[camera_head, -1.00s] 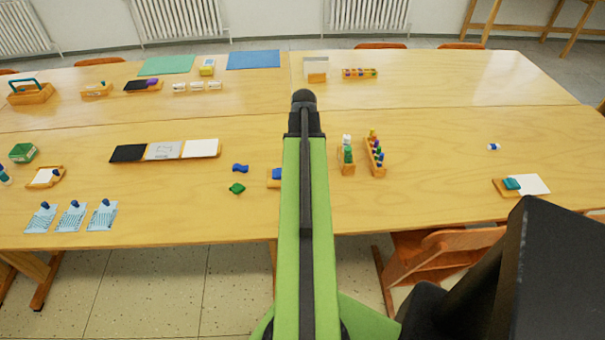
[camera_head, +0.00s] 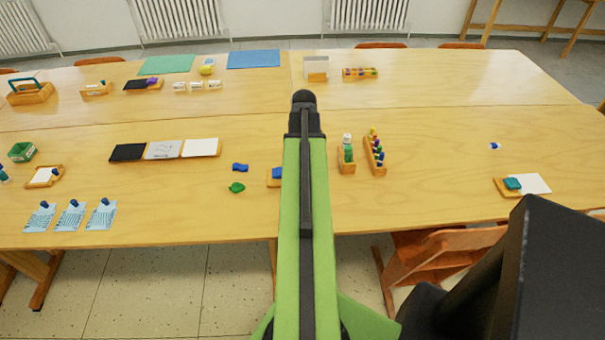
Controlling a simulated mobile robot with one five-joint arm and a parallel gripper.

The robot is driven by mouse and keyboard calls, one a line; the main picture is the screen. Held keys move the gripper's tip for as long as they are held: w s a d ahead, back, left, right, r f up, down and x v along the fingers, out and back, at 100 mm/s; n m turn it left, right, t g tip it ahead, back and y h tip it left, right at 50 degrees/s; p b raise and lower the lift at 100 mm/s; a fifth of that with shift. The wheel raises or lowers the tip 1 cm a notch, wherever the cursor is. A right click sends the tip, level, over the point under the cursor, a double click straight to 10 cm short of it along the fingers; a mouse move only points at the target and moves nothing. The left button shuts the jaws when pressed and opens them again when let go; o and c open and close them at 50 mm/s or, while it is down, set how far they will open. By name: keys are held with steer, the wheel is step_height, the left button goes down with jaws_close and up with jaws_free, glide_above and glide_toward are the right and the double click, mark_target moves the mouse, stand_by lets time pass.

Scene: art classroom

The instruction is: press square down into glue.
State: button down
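A small teal square piece (camera_head: 512,184) rests on a wooden tray (camera_head: 507,194) at the right of the near table, against a white sheet (camera_head: 536,184). A small blue piece (camera_head: 277,172) sits on another wooden tray (camera_head: 273,183), partly hidden behind my green arm. I cannot tell which of these is the task's square. No glue can be made out at this size. My arm stretches forward over the table at the middle of the view. My gripper's fingers do not show.
Wooden racks with small bottles (camera_head: 346,160) and coloured pegs (camera_head: 375,155) stand right of my arm. A tray with black, grey and white panels (camera_head: 164,150) lies to the left. A blue piece (camera_head: 240,167) and a green piece (camera_head: 237,187) lie loose. The table's right middle is mostly clear.

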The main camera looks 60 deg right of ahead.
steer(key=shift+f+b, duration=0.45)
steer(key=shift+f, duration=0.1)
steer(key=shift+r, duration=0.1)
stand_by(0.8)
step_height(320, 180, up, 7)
steer(key=p, duration=0.7)
stand_by(0.5)
